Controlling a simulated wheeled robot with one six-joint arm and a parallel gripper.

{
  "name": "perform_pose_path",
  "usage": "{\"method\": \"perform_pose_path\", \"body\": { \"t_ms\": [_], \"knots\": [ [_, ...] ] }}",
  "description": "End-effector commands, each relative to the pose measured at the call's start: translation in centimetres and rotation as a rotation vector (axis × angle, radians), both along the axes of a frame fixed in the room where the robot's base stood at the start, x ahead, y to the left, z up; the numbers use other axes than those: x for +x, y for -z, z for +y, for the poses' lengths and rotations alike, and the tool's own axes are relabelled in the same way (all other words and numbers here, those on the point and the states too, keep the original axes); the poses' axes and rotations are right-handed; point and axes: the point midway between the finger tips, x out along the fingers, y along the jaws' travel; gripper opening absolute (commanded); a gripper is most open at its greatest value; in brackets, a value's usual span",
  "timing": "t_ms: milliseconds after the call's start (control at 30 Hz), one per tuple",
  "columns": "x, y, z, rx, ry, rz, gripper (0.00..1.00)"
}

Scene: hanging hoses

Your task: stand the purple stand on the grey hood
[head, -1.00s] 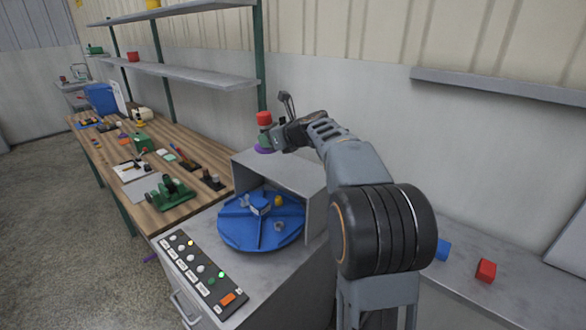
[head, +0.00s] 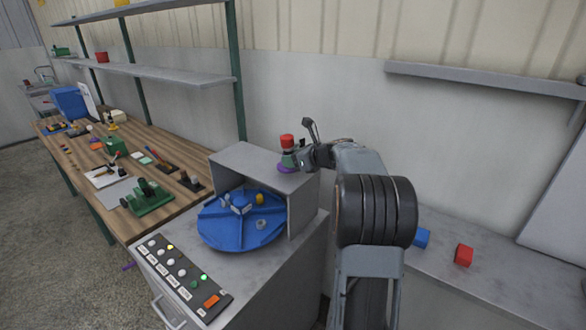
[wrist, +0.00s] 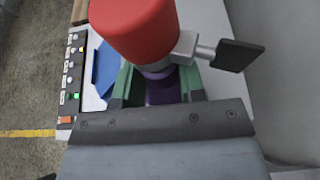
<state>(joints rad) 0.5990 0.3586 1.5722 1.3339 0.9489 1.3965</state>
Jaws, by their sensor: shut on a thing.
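The purple stand (head: 286,170) is upright, with a wide purple foot and a red cylinder on top. My gripper (head: 290,158) is shut on it below the red part, with green fingers on either side. In the wrist view the purple stem (wrist: 162,92) shows between the fingers, and the red top hides part of it. The grey hood (head: 245,160) is a box-like cover over a blue turntable. The purple foot shows over the right part of the hood's top. I cannot tell whether it touches.
The blue turntable (head: 240,232) holds small parts under the hood. A button panel (head: 180,275) lies in front. A wooden bench (head: 75,170) with tools is at left. A blue piece (head: 421,238) and a red block (head: 464,255) lie on the right counter.

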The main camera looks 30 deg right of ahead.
Motion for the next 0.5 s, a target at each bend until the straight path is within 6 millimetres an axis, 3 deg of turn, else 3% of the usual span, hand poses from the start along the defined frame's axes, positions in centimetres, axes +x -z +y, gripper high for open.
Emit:
{"method": "perform_pose_path", "body": {
  "t_ms": [200,500],
  "knots": [
    [0.0,2.8,-0.2,0.002,0.001,0.001,0.09],
    [0.0,3.1,-0.2,-0.001,0.001,-0.001,0.09]
  ]
}}
